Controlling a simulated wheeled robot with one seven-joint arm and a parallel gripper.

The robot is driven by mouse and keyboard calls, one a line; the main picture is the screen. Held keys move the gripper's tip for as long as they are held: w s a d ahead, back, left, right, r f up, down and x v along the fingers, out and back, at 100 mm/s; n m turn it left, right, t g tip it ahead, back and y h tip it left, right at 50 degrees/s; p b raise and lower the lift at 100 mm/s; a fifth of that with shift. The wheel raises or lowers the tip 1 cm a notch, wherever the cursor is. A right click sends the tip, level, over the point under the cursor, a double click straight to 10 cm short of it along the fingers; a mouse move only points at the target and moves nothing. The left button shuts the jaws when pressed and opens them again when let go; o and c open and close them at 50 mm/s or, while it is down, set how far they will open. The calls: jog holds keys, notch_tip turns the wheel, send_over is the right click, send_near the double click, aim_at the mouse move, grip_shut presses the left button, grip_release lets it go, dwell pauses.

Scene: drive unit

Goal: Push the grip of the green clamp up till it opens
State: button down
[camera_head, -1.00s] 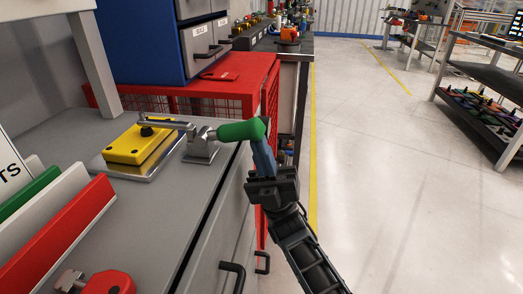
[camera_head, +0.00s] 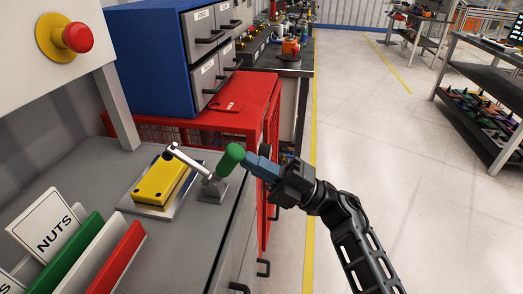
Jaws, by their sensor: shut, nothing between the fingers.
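The green clamp grip (camera_head: 231,157) is the end of a metal toggle clamp (camera_head: 212,187) that stands on the grey bench top. The grip is tilted up to the right. The clamp's bar (camera_head: 186,154) slopes up to the left, its black tip (camera_head: 171,150) raised above the yellow block (camera_head: 160,182) on a metal plate. My gripper (camera_head: 250,159) comes in from the right, its blue fingers shut and empty. The fingertips are at the right side of the green grip and look to touch it.
A red mesh cabinet (camera_head: 255,96) and a blue drawer unit (camera_head: 150,62) stand behind the bench. Coloured dividers with a NUTS card (camera_head: 50,228) stand at the front left. A red emergency button (camera_head: 77,37) is at the upper left.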

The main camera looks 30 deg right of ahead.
aim_at(233, 143)
jog(key=shift+w+a+r+g+h+p, duration=0.2)
jog(key=shift+r+g+h+p, duration=0.1)
jog(key=shift+r+p, duration=0.3)
jog(key=shift+w+a+r+g+h+p, duration=0.15)
jog(key=shift+r+g+h+p, duration=0.15)
jog(key=shift+r+p, duration=0.25)
jog(key=shift+p+x, duration=1.1)
jog(key=shift+x, duration=0.6)
jog(key=shift+r, duration=0.1)
jog(key=shift+r, duration=0.15)
